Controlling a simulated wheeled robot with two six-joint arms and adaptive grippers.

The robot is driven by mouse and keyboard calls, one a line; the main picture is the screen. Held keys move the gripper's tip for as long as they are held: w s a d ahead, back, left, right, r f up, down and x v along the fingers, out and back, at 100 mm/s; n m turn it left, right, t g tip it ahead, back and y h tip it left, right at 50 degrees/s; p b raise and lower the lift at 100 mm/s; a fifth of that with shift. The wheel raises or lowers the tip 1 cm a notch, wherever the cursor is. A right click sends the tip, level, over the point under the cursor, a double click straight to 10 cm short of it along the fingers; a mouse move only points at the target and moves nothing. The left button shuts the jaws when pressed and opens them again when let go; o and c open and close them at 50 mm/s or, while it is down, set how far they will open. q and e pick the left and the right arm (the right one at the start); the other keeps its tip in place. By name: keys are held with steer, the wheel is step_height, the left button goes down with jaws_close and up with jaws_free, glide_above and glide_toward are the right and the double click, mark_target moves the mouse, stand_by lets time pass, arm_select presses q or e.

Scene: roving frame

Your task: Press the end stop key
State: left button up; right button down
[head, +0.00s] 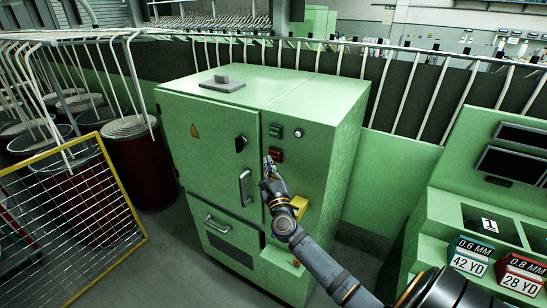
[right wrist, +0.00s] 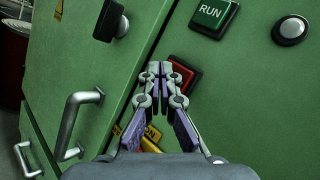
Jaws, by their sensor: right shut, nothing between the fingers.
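The red key (head: 276,155) is on the front of a green cabinet, just below the green RUN key (head: 275,132). In the right wrist view the red key (right wrist: 184,75) is partly hidden behind my fingertips, and its lettering cannot be read. The RUN key (right wrist: 212,13) is above it. My right gripper (head: 267,160) is shut and empty, with its tips at the lower left of the red key. In the right wrist view the tips (right wrist: 160,68) overlap the key's left edge; I cannot tell whether they touch it. My left gripper is not in view.
A round knob (head: 298,133) sits right of the RUN key. A black latch (head: 240,144) and a metal handle (head: 245,187) stick out from the cabinet door at left. A yellow part (head: 301,207) is below, partly behind my arm. A green console (head: 480,215) stands at right.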

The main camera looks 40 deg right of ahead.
steer(key=a, duration=0.1)
steer(key=s+a, duration=0.1)
steer(key=a, duration=0.1)
steer(key=s+a, duration=0.1)
steer(key=shift+a, duration=0.3)
stand_by(0.9)
